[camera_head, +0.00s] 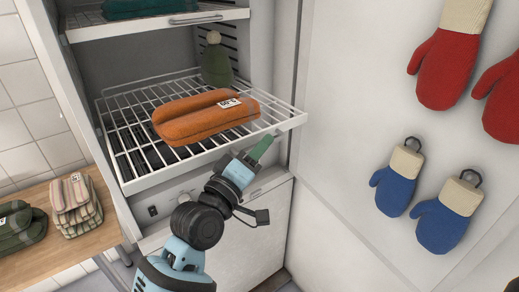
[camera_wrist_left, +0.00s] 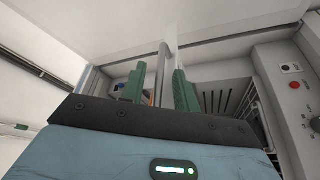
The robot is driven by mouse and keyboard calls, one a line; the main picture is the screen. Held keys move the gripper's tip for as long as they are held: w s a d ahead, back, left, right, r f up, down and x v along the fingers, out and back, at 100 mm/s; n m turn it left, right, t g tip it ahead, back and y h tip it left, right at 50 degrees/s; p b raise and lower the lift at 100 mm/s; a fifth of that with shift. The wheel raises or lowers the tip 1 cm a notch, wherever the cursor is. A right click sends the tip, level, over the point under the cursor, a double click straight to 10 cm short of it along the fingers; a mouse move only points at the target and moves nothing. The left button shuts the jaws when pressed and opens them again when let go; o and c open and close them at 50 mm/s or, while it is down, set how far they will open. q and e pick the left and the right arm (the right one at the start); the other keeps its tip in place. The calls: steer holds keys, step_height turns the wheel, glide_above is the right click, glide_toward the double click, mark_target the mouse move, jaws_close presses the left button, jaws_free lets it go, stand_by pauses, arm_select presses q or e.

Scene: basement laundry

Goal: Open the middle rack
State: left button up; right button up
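The middle rack (camera_head: 160,181) is a white wire shelf in a tall pale cabinet, standing out past the cabinet front. An orange folded bundle (camera_head: 205,118) with a white tag lies on it, with a dark green knobbed item (camera_head: 216,62) behind. My left gripper (camera_head: 258,150) is just below and in front of the rack's right front edge. In the left wrist view its two green fingers (camera_wrist_left: 160,88) are apart, with a thin grey bar (camera_wrist_left: 162,65) visible between them. I cannot tell whether they touch it. My right gripper is not in view.
An upper shelf (camera_head: 150,26) with a bar handle holds dark teal cloth. A wooden surface (camera_head: 100,236) at left carries folded cloths. Red mittens (camera_head: 444,66) and blue mittens (camera_head: 398,180) hang on the pale wall at right. The space before the cabinet looks clear.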

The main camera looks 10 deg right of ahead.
arm_select(q)
steer(key=v, duration=0.7)
steer(key=shift+s+a, duration=0.25)
steer(key=shift+s, duration=0.05)
steer(key=shift+f, duration=0.1)
steer(key=s+a+f+m+g+y, duration=0.1)
steer(key=s+a+f+g+y, duration=0.15)
steer(key=s+a+f, duration=0.45)
steer(key=s+a+f+g+y, duration=0.1)
steer(key=s+a+f+y, duration=0.2)
steer(key=f, duration=0.7)
steer(key=s+a+f+m+g+y, duration=0.15)
steer(key=s+a+f+y, duration=0.3)
steer(key=f, duration=0.45)
steer(key=s+a+f+m+g+y, duration=0.1)
steer(key=s+a+f+g+y, duration=0.25)
steer(key=s+a, duration=0.5)
steer(key=s+a+f+m+g+y, duration=0.15)
steer(key=s+a+f+g, duration=0.35)
steer(key=s, duration=0.7)
steer(key=w+d+f+t+h, duration=0.1)
steer(key=w+f+t, duration=0.5)
steer(key=t, duration=0.2)
steer(key=shift+w+d+f+n+t+h, duration=0.25)
steer(key=shift+d+f+n+t+h, duration=0.1)
steer(key=shift+f+n+h, duration=0.05)
